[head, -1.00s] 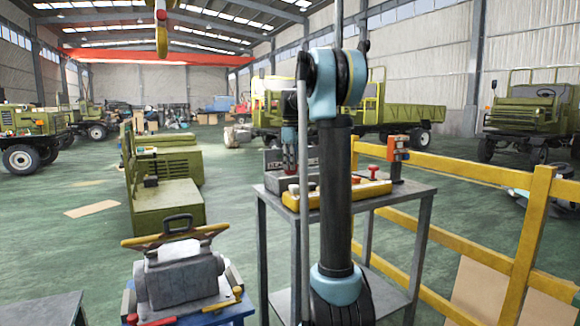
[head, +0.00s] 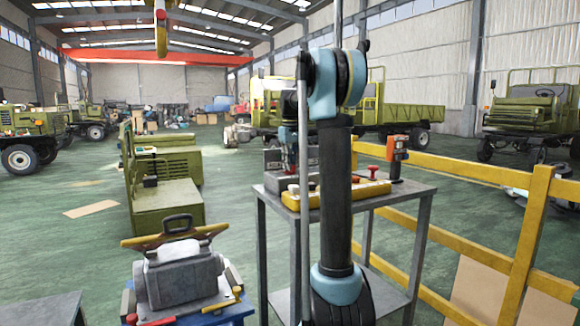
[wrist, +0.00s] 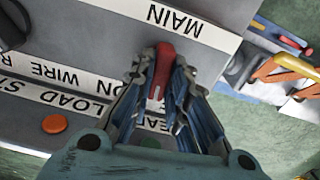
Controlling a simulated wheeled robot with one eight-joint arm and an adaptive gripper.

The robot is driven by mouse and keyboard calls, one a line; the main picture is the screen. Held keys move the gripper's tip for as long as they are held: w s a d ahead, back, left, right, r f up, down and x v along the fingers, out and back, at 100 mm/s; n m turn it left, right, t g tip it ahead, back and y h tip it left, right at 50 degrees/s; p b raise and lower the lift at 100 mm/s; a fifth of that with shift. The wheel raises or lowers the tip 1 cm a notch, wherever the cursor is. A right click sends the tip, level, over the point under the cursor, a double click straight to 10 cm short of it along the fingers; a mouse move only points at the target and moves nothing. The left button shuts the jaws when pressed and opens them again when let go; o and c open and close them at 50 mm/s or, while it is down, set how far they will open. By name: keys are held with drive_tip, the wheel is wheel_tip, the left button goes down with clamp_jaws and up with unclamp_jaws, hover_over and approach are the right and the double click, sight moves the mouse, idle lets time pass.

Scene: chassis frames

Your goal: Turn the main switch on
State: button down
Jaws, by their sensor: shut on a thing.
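A red switch lever (wrist: 164,62) stands on a grey control panel (wrist: 105,48) in the wrist view, just below a white label that reads MAIN (wrist: 174,18), upside down in the picture. My gripper (wrist: 163,72) is shut on the red lever, one finger on each side of it. The fingers hide the lever's lower part and its mount, so I cannot tell its on or off position. In the head view my gripper (head: 289,160) is over the grey table, partly hidden by my arm.
The panel also has an orange button (wrist: 54,124) and a dark knob (wrist: 12,25). A yellow railing (head: 470,172) stands to the right.

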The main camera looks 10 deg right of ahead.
drive_tip(key=m, duration=0.5)
drive_tip(key=shift+w+d+m, duration=0.1)
drive_tip(key=shift+m, duration=2.4)
drive_tip(key=c, duration=1.6)
unclamp_jaws()
drive_tip(key=shift+f, duration=0.1)
drive_tip(key=shift+o, duration=0.2)
wheel_tip(320, 180, up, 12)
